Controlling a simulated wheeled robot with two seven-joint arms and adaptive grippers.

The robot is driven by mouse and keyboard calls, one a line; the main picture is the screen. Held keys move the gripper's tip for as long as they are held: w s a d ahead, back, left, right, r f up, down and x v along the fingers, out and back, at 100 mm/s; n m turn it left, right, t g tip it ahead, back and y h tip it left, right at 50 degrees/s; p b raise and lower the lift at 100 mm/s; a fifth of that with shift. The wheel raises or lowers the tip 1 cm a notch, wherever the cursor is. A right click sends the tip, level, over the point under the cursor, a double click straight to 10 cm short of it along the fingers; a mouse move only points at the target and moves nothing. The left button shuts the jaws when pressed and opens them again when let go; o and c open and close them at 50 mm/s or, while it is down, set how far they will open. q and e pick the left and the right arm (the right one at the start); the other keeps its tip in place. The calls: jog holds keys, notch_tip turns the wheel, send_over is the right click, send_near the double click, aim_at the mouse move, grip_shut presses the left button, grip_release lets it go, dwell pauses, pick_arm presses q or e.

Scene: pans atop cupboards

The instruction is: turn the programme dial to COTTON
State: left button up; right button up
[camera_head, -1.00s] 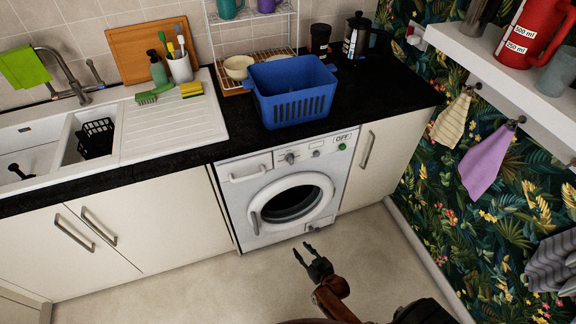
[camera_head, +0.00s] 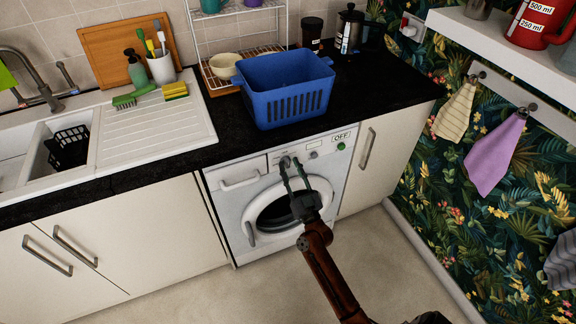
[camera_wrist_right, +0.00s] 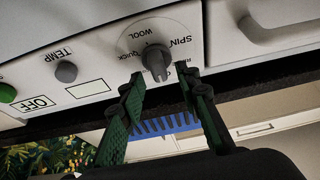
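The programme dial (camera_head: 285,161) is a small grey knob on the white washing machine's (camera_head: 232,205) control panel. In the right wrist view the dial (camera_wrist_right: 157,62) has SPIN, WOOL and QUICK printed around it. Other labels are partly hidden by a fingertip, and I cannot read COTTON. My right gripper (camera_head: 291,164) reaches up to the panel in front of the dial. In the wrist view its green fingers (camera_wrist_right: 163,80) are open, with their tips either side of the dial's near end. Contact is not clear. My left gripper is not in view.
A TEMP knob (camera_wrist_right: 66,72), a blank display and an OFF display (camera_wrist_right: 37,103) share the panel. A green button (camera_head: 341,146) is at its right. The drawer handle (camera_head: 240,183) is left of the dial. A blue basket (camera_head: 290,105) stands on the black worktop above.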

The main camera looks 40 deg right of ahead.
jog(key=shift+w+d+r, duration=0.1)
jog(key=shift+w+r, duration=0.1)
jog(key=shift+w, duration=0.4)
jog(key=c, duration=0.8)
